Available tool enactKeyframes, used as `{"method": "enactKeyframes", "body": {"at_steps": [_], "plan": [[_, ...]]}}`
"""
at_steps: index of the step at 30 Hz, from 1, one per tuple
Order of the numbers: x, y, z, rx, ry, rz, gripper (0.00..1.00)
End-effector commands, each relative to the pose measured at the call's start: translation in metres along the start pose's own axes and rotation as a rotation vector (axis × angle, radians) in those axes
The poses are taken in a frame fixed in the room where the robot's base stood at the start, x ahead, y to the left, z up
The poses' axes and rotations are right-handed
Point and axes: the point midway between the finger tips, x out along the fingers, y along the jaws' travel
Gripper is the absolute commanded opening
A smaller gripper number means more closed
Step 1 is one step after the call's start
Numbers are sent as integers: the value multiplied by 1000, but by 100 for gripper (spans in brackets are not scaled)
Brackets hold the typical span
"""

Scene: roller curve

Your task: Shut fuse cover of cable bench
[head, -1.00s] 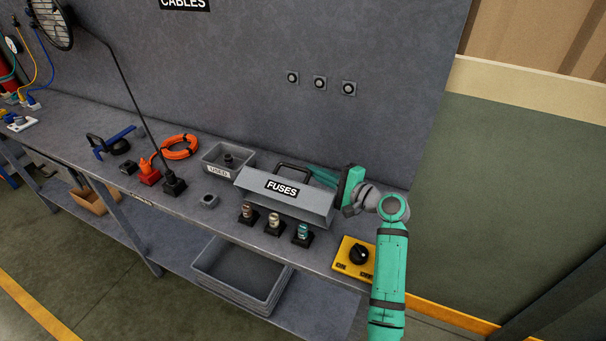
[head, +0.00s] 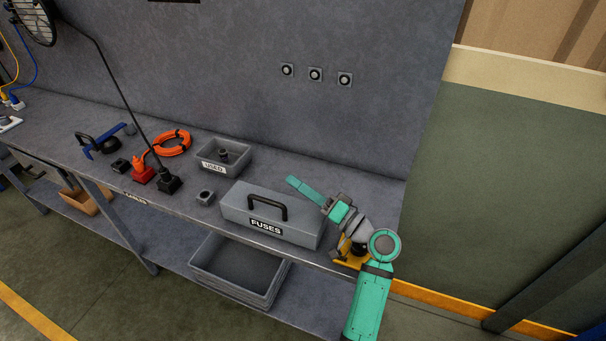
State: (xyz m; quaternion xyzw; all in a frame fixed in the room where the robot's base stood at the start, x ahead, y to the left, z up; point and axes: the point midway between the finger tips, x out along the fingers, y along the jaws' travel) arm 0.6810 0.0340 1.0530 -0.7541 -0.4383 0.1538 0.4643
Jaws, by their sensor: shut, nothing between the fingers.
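The grey fuse cover (head: 245,204) lies flat on the bench, with its black handle (head: 268,205) on top and its FUSES label on the front face. No fuses show; the cover hides where they stood. My gripper (head: 291,181) is shut and empty. Its teal fingers are over the back right part of the cover, and I cannot tell whether they touch it. My wrist and forearm reach in from the lower right, past the cover's right end.
A yellow switch box (head: 346,262) is partly hidden behind my wrist. Left of the cover are a small grey block (head: 205,197), the USED tray (head: 211,166), a black lamp base (head: 169,184) and an orange cable coil (head: 171,143). The back panel (head: 370,120) rises behind.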

Motion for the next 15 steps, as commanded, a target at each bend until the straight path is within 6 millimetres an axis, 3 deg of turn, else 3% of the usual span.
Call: {"method": "enactKeyframes", "body": {"at_steps": [9,15], "plan": [[-6,-12,40,-233,-8,-87,0],[-15,-13,50,-284,-1,-98,0]]}}
